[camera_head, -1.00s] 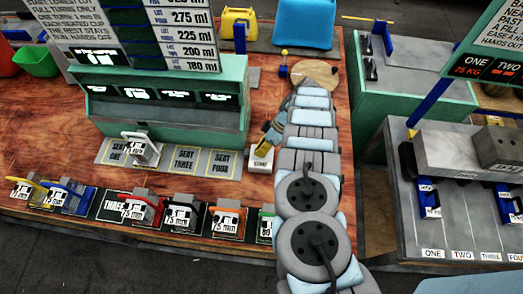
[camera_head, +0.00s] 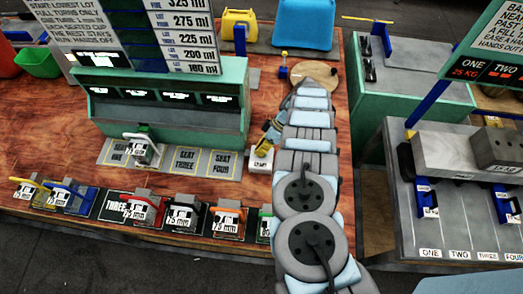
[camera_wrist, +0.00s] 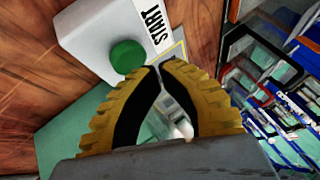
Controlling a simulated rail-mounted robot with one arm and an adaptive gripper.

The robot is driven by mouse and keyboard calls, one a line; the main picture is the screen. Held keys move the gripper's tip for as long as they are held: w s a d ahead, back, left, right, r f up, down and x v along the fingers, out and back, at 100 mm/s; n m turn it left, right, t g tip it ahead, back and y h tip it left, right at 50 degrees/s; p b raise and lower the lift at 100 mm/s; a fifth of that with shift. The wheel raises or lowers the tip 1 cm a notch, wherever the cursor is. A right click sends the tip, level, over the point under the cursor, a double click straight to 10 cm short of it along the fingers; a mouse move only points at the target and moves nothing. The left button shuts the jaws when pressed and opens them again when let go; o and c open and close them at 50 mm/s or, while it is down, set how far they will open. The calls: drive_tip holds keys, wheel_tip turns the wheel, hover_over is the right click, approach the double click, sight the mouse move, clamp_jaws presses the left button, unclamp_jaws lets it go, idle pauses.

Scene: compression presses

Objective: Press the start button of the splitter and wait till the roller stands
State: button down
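The start button (camera_wrist: 128,56) is a green round cap on a white box labelled START (camera_wrist: 95,40). In the head view the box (camera_head: 261,159) sits on the wooden bench at the right front of the splitter. The splitter (camera_head: 165,121) is a green machine with several lit displays and a row of numbered seats. My gripper (camera_wrist: 160,66) has its yellow ribbed, black-lined fingers together at the tips, with nothing between them. In the wrist view the tips are just right of the green cap; contact cannot be told. I cannot identify the roller.
A white-framed cup holder (camera_head: 141,151) stands over the left seats. A row of coloured 75 ml holders (camera_head: 184,213) lines the bench's front edge. A grey-topped bench (camera_head: 415,215) with blue parts stands on the right.

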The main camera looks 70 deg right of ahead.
drive_tip(key=shift+r, duration=0.1)
wheel_tip(320, 180, up, 6)
drive_tip(key=p, duration=0.5)
idle(0.7)
